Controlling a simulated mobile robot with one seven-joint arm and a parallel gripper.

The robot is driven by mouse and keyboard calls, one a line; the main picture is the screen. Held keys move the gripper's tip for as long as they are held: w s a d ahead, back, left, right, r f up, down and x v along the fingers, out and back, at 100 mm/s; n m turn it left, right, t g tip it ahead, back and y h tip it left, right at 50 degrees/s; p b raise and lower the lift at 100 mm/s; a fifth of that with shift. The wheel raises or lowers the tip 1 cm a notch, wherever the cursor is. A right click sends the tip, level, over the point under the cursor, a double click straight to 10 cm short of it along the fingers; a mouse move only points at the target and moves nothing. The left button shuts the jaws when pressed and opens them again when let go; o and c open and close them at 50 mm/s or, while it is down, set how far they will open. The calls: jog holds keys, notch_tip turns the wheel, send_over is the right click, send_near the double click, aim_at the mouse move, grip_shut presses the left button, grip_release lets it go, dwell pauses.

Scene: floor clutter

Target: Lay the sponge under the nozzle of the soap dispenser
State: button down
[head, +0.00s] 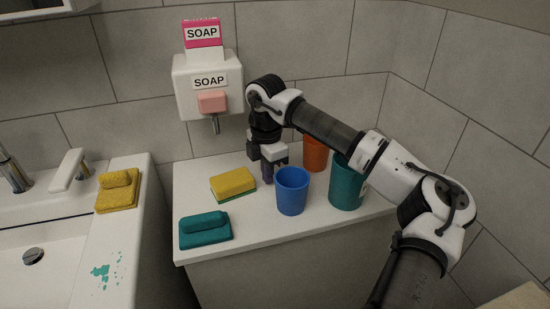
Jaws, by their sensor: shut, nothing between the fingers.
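A yellow sponge with a green underside (233,184) lies on the white counter (190,255), in front of and a little right of the wall soap dispenser (207,95). The dispenser is white with a pink push button, and its metal nozzle (215,125) points down. The sponge lies below the nozzle in the picture; I cannot tell whether it is straight under it. My gripper (268,178) points down just right of the sponge, behind the blue cup. It is shut and empty, and its fingertips are partly hard to make out.
A blue cup (292,192), an orange cup (315,155) and a teal cup (346,185) stand right of my gripper. A folded teal cloth (205,230) lies at the front left. A yellow cloth (118,190) lies on the sink's edge. Free counter lies in front of the blue cup.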

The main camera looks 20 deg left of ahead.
aim_at(252, 179)
jog(key=shift+s+a, duration=0.55)
jog(key=shift+s, duration=0.15)
jog(key=shift+a, duration=0.1)
jog(key=shift+s+a+b, duration=0.35)
jog(key=shift+s+a, duration=0.35)
jog(key=shift+s, duration=0.2)
